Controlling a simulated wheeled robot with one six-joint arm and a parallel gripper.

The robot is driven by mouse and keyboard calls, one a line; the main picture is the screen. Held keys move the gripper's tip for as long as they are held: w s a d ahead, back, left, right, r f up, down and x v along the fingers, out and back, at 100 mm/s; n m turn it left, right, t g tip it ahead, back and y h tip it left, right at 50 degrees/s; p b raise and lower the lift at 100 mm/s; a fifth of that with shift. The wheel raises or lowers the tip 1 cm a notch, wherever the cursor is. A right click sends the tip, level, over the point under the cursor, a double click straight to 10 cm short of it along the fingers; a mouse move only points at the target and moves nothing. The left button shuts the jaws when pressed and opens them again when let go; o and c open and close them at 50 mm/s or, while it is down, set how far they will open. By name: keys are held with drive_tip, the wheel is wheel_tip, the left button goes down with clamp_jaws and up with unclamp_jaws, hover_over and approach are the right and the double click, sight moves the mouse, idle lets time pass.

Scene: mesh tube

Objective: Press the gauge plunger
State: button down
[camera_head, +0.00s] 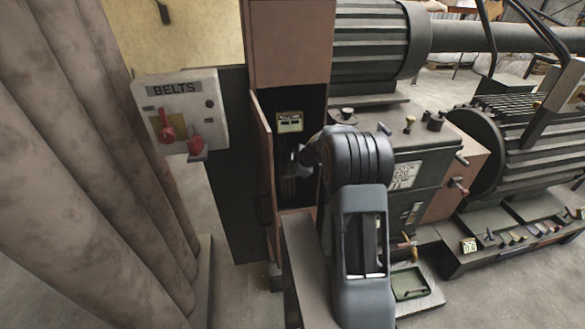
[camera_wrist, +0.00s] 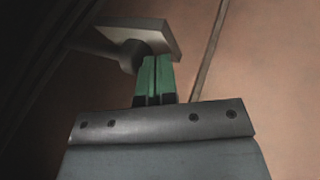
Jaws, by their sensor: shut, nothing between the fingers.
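My gripper (camera_wrist: 156,64) shows in the wrist view as two green fingers pressed together with nothing between them. A grey square plate on a rounded stem (camera_wrist: 148,30) is just beyond and left of the fingertips. I cannot tell whether it is the gauge plunger, or whether the fingers touch it. In the head view my arm reaches into a tall, open brown cabinet (camera_head: 290,45), and its far end is dark and partly hidden by my own links. A small pale yellow panel (camera_head: 290,122), perhaps the gauge, is on the dark inside wall above it.
The cabinet's open door (camera_head: 263,160) stands close left of my arm. A grey box marked BELTS (camera_head: 181,110), with red knobs, is further left. A machine block with knobs (camera_head: 400,170) is close on the right. Bare floor shows at lower left.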

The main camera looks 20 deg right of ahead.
drive_tip(key=shift+w, duration=0.1)
drive_tip(key=shift+w+d+r+b, duration=0.2)
drive_tip(key=shift+w+b, duration=0.55)
drive_tip(key=shift+b, duration=0.4)
drive_tip(key=s+d+r+b, duration=0.1)
drive_tip(key=s+r+b, duration=0.2)
drive_tip(key=s+r, duration=0.4)
drive_tip(key=s, duration=0.2)
drive_tip(key=shift+s+d+r+b, duration=0.3)
drive_tip(key=shift+d+r+b, duration=0.05)
drive_tip(key=shift+d, duration=0.05)
